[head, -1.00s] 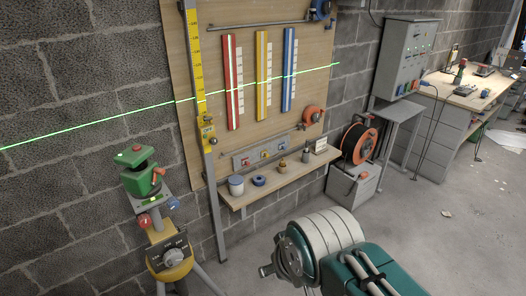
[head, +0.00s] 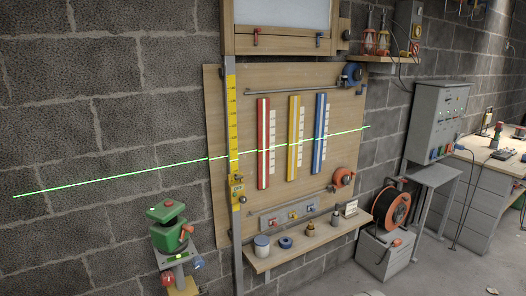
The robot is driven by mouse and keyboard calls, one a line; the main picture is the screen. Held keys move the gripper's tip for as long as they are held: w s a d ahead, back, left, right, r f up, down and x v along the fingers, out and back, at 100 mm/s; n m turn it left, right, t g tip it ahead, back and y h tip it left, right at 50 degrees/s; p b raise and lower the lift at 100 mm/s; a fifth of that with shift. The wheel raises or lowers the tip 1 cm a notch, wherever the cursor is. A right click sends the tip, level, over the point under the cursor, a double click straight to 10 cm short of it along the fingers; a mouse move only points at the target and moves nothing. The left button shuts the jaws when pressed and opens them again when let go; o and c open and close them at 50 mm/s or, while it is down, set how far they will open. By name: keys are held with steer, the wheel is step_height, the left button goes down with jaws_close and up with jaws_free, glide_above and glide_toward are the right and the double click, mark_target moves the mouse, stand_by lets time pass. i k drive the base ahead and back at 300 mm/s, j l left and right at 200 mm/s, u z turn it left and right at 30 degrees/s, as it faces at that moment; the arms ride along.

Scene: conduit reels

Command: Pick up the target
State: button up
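No object in view is plainly marked as the target, so I cannot tell which one it is. A tall staff with a yellow scale (head: 232,120) stands upright against the wooden board, and a small yellow slider (head: 237,192) sits low on it. A green laser level (head: 168,232) stands on a stand at the lower left. Its green line crosses the wall, the staff and the red (head: 263,145), yellow (head: 294,138) and blue (head: 320,130) strips on the board. My gripper is out of view.
A narrow wooden shelf (head: 262,265) under the board holds a white pot (head: 261,246), a blue ring (head: 285,243) and small brass items. An orange cable reel (head: 394,208) stands right of it, beside a grey control cabinet (head: 437,117) and a workbench. Some bare floor shows at lower right.

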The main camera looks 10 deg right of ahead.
mark_target(291, 215)
steer(key=i+l+z, duration=0.25)
steer(key=i+l, duration=0.2)
steer(key=i+l+z, duration=0.25)
steer(key=i+l, duration=0.3)
steer(key=i+j+z, duration=0.1)
steer(key=i+j, duration=0.3)
steer(key=j, duration=0.15)
steer(key=i+j, duration=0.4)
steer(key=j, duration=0.15)
steer(key=i+l+z, duration=0.05)
